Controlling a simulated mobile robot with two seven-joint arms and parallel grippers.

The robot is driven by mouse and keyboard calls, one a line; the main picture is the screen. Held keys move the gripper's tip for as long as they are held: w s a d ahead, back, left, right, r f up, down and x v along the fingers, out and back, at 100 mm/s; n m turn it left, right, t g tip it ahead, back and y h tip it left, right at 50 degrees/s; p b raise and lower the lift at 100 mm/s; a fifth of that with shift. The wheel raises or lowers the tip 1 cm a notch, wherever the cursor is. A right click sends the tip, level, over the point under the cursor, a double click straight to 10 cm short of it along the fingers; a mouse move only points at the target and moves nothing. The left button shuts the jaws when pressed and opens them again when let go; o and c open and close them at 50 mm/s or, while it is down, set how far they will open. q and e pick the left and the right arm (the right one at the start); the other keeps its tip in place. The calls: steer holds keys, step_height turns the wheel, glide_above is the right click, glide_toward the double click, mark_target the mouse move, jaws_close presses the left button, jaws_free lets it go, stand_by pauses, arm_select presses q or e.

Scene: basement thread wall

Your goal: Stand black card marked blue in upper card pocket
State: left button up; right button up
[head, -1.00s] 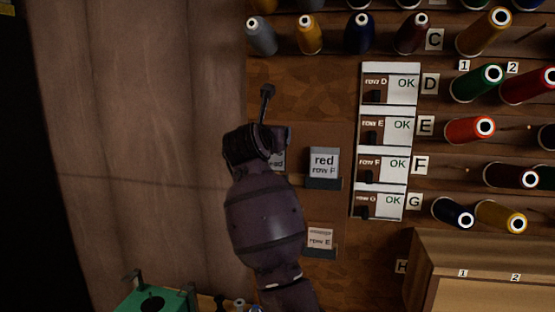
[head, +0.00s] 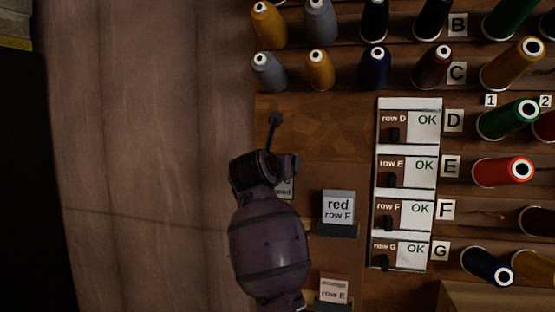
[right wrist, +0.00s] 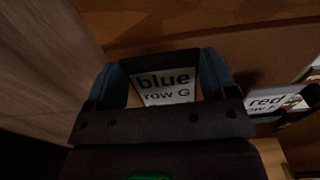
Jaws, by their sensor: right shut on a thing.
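The card marked blue row G (right wrist: 167,86), a white label with dark edging, is between the two fingers of my right gripper (right wrist: 163,84) in the right wrist view. My right gripper is shut on it, and its printed face shows upright. In the head view my right gripper (head: 285,165) is in front of the wooden board, left of a dark pocket (head: 337,230) holding a red row F card (head: 338,207). The held card is not clearly seen there. My left gripper is not in view.
A partly hidden card (head: 286,188) shows just below my gripper. A row E card (head: 334,290) stands lower down. A white strip of OK panels (head: 409,185) is to the right, with thread spools (head: 503,171) beyond. Bare board lies above my gripper.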

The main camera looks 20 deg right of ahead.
arm_select(q)
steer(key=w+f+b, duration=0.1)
steer(key=b, duration=0.2)
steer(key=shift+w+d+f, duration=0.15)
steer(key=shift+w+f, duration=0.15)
arm_select(e)
step_height(320, 180, down, 6)
steer(key=shift+f, duration=0.25)
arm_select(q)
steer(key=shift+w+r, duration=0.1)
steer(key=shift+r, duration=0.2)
arm_select(e)
steer(key=shift+w, duration=0.1)
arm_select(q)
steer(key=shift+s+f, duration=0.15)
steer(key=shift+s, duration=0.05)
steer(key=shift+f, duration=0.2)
arm_select(e)
steer(key=shift+f, duration=0.3)
steer(key=o, duration=0.6)
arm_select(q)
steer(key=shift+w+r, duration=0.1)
